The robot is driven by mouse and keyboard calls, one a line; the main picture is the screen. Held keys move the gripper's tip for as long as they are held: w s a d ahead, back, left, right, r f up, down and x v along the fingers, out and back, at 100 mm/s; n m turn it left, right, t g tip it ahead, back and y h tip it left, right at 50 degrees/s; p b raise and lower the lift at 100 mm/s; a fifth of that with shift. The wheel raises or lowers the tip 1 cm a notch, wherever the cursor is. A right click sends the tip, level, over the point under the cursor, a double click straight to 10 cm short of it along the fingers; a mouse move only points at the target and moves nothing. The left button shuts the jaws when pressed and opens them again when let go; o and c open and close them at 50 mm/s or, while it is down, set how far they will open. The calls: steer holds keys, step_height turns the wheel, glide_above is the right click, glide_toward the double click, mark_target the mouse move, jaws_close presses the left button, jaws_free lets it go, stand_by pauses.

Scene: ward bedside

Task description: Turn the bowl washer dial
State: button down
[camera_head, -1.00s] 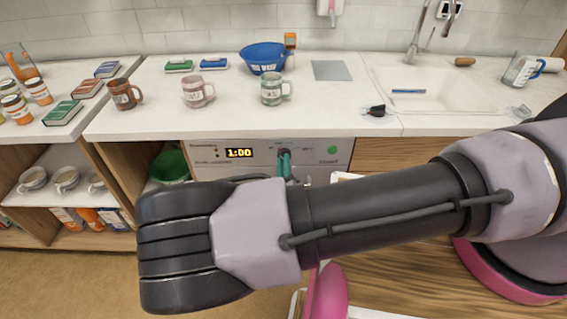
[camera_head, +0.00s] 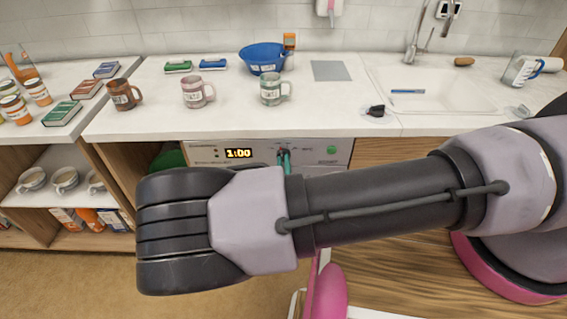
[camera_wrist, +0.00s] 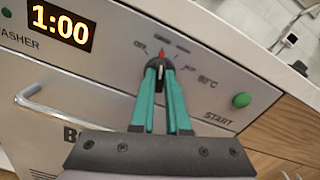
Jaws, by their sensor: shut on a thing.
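The bowl washer (camera_head: 205,153) is set under the counter, with a lit display (camera_wrist: 61,27) reading 1:00. Its dial (camera_wrist: 161,62) is a dark knob with a red mark pointing to the top, between printed labels. My gripper (camera_wrist: 160,68) has its two teal fingers shut on the dial, one on each side, and they hide part of it. In the head view my gripper (camera_head: 284,157) shows only as small teal tips at the panel, and my forearm covers most of the washer front. The green start button (camera_wrist: 241,100) is right of the dial.
The washer's bar handle (camera_wrist: 45,113) lies left of and below my fingers in the wrist view. The counter (camera_head: 330,120) overhangs the panel and holds mugs, a blue bowl (camera_head: 262,57) and a sink (camera_head: 430,90). An open shelf with cups is at left.

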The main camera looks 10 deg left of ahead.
steer(key=c, duration=0.9)
jaws_free()
steer(key=shift+s, duration=0.15)
steer(key=v, duration=1)
steer(key=shift+s, duration=0.3)
